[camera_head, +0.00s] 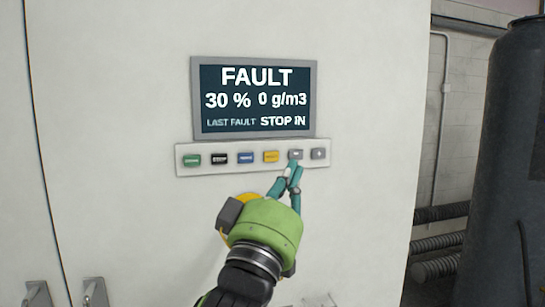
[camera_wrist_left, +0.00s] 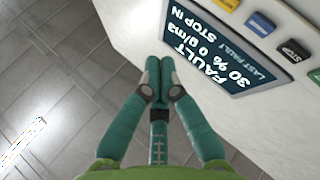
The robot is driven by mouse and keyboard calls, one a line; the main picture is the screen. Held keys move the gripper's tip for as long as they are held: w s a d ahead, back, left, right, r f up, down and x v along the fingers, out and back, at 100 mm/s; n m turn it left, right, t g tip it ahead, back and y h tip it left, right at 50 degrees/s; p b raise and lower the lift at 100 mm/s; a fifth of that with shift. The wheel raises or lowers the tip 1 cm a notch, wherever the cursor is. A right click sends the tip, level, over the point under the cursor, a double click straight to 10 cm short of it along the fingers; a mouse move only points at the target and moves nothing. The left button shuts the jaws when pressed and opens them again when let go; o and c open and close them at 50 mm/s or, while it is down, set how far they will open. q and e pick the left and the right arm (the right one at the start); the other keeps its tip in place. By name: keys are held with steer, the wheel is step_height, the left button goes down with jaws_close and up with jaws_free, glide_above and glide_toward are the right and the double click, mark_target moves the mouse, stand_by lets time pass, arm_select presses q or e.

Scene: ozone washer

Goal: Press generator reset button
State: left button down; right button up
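A row of buttons on a white strip (camera_head: 228,166) sits below the display (camera_head: 254,95), which reads FAULT, 30 % and 0 g/m3. From left to right the buttons are green (camera_head: 191,160), black (camera_head: 218,158), blue (camera_head: 245,157), yellow (camera_head: 270,156) and two grey ones, minus (camera_head: 295,154) and plus (camera_head: 319,153). Their small labels are too blurred to show which is reset. My left gripper (camera_head: 291,171) is shut and empty, its tips just below the minus button; contact cannot be told. In the left wrist view its fingers (camera_wrist_left: 157,78) meet beside the display (camera_wrist_left: 222,50). My right gripper is not in view.
The white cabinet front (camera_head: 120,120) is flat around the panel. Metal handles (camera_head: 95,292) stick out at lower left. A dark grey tank (camera_head: 508,160) and ribbed pipes (camera_head: 438,243) stand at the right. The grey tiled floor (camera_wrist_left: 50,60) is clear in the wrist view.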

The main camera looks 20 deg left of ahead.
mark_target(271, 156)
arm_select(q)
steer(key=shift+w, duration=0.1)
steer(key=shift+w+a, duration=0.85)
steer(key=shift+w, duration=0.35)
steer(key=shift+w+a, duration=0.8)
steer(key=shift+w, duration=0.35)
steer(key=shift+w+a, duration=0.85)
steer(key=shift+w, duration=0.35)
steer(key=shift+w, duration=0.1)
steer(key=shift+w+a, duration=0.2)
steer(key=shift+w, duration=0.05)
steer(key=shift+w+a, duration=0.25)
steer(key=shift+w, duration=0.1)
steer(key=shift+s+d, duration=0.45)
steer(key=shift+s, duration=0.25)
